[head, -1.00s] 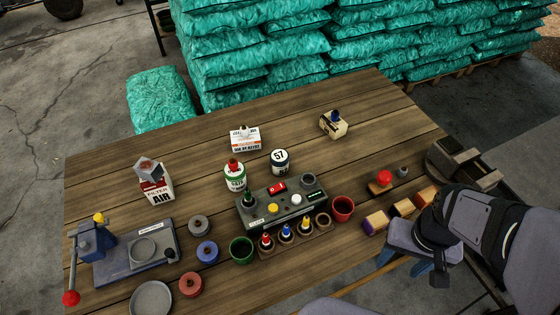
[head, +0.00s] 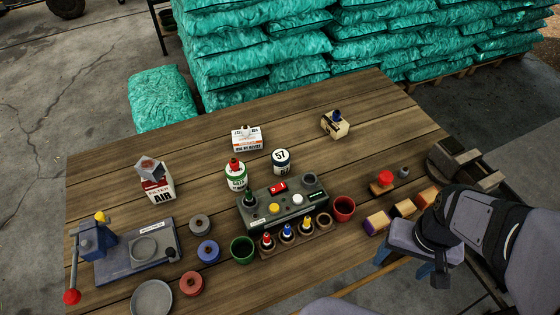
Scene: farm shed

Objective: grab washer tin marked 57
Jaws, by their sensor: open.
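The washer tin marked 57 (head: 281,161) is a small white and dark blue round tin standing upright on the wooden table, behind the grey control box. Its number faces me. A white and green tin with a red top (head: 236,175) stands to its left, apart from it. My gripper (head: 415,268) is at the right front edge of the table, far to the right of and nearer than the tin. Its blue fingers point down and are apart, with nothing seen between them.
The grey control box (head: 262,212) stands in front of the tin, with a red cup (head: 343,208) to its right. A white box (head: 247,140) is behind the tin. Wooden blocks (head: 402,208) lie near my gripper. The table (head: 330,165) right of the tin is clear.

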